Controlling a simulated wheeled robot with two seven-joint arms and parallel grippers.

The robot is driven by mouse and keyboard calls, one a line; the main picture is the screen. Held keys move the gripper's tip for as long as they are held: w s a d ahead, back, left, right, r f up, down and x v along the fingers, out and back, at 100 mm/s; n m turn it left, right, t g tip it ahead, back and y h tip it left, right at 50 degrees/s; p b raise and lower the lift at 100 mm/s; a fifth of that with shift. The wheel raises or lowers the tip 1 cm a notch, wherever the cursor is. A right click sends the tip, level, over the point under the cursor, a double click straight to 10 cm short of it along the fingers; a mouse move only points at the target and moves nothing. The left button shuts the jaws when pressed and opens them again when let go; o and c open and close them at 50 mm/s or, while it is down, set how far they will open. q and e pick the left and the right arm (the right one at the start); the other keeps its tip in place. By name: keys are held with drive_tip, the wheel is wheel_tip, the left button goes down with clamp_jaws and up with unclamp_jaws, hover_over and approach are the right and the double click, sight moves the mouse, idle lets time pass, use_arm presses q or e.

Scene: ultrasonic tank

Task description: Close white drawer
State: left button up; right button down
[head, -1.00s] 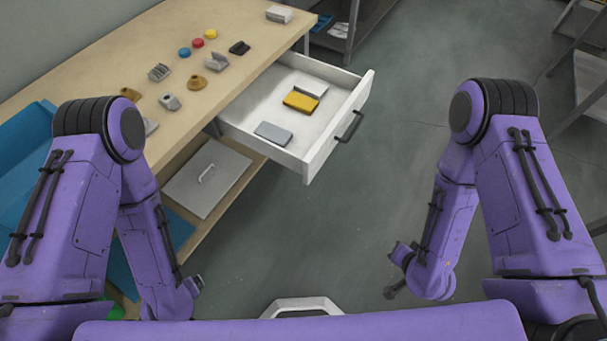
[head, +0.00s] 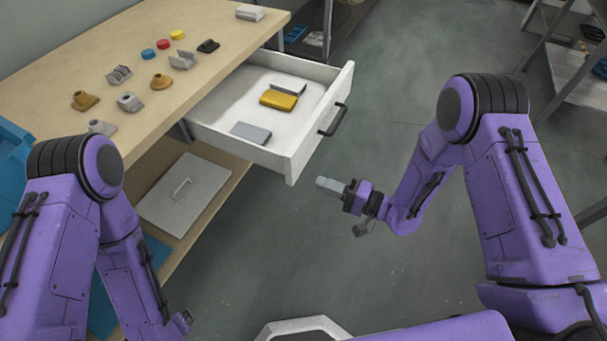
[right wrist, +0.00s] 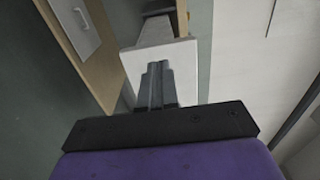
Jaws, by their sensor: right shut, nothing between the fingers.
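The white drawer (head: 292,152) stands pulled out from the wooden workbench (head: 145,45), with a dark bar handle (head: 333,119) on its front.
Several small parts and coloured caps lie on the bench top. A grey panel with a handle (head: 184,194) lies on the lower shelf. A blue bin (head: 12,165) stands at the left. Open floor (head: 400,110) lies right of the drawer; racks stand beyond.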

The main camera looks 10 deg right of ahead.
sight(292, 172)
drive_tip(key=x, duration=0.6)
drive_tip(key=shift+w+a+p, duration=0.15)
drive_tip(key=shift+a+p, duration=0.1)
drive_tip(key=shift+p, duration=0.1)
